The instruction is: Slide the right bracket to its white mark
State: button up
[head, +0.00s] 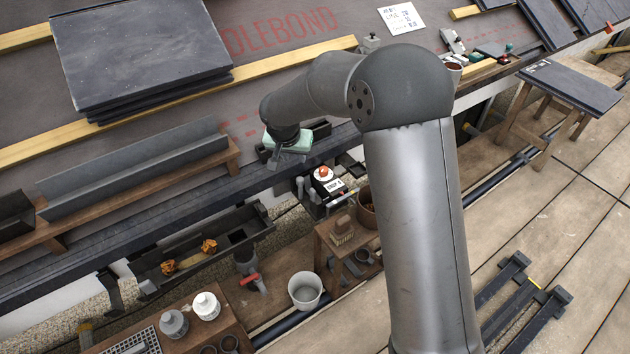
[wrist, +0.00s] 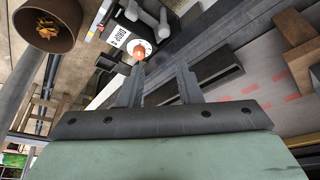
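My gripper (head: 279,158) hangs over the eaves edge in the head view, with its green body partly behind my arm. In the wrist view my gripper (wrist: 160,76) has its two fingers well apart, with nothing held between them. A dark bracket-like piece (head: 350,164) is at the eaves to the right of my gripper; I cannot tell for sure that it is the right bracket. Another dark bracket (head: 111,291) hangs below the eaves at the left. I cannot make out a white mark on the eaves board in either view.
A dark gutter length (head: 222,240) with orange leaves lies below the eaves. Near my gripper is a box labelled DROP (head: 331,186) with an orange-red knob (wrist: 139,53). A white bucket (head: 305,289), a brown pot (wrist: 45,25) and a slate stack (head: 140,50) stand around.

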aim_at(299, 180)
jog(key=b+x, duration=0.1)
jog(key=x, duration=0.5)
jog(key=b+x, duration=0.2)
jog(key=x, duration=0.4)
jog(key=b+x, duration=0.1)
jog(key=x, duration=0.5)
jog(key=shift+w+a+f+b, duration=0.15)
jog(key=shift+w+a+b, duration=0.2)
jog(key=shift+w, duration=0.05)
grip_shut()
jog(key=shift+s, duration=0.1)
